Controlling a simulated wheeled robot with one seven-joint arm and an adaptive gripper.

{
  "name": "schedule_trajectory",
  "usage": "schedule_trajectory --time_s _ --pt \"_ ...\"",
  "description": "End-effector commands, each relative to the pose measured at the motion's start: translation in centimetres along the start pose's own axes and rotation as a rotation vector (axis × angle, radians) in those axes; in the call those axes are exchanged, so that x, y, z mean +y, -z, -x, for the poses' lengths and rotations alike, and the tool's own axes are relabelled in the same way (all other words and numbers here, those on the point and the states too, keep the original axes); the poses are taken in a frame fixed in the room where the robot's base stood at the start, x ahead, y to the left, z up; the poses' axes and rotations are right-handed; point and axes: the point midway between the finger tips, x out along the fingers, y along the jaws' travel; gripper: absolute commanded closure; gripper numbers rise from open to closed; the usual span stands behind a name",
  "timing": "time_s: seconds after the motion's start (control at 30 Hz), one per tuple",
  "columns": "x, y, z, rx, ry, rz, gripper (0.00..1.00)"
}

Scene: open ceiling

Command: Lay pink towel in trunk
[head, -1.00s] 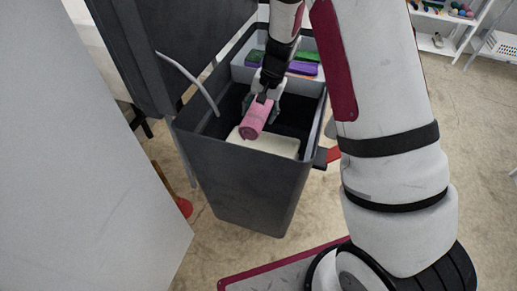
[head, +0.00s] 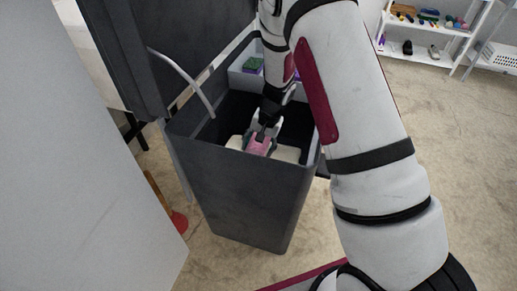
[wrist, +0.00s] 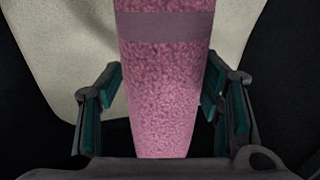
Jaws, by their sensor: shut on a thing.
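The trunk (head: 235,195) is a deep dark-grey box standing on the carpet, with its lid (head: 185,45) raised at the back left. My gripper (head: 263,136) is down inside the trunk, shut on the rolled pink towel (head: 259,147). The towel lies just above or on a cream-coloured item (head: 287,154) inside the trunk; I cannot tell if they touch. In the wrist view the towel (wrist: 165,95) runs up between the two fingers, with the cream item behind it. The towel's lower end is hidden by my gripper.
A light-grey tray (head: 240,76) with a green item (head: 253,64) sits at the trunk's back. A pale panel (head: 70,170) stands close on the left, with a red plunger (head: 179,221) between it and the trunk. White shelves (head: 425,50) stand at the far right. Carpet is clear to the right.

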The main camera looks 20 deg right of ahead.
Motion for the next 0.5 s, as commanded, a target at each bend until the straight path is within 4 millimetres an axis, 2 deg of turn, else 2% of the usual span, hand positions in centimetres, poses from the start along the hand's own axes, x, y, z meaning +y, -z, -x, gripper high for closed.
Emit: schedule_trajectory --time_s 0.47,0.5 --pt "0.14 0.08 -0.62 0.002 0.001 0.001 0.71" --pt "0.14 0.07 -0.61 0.002 0.001 0.001 0.36"
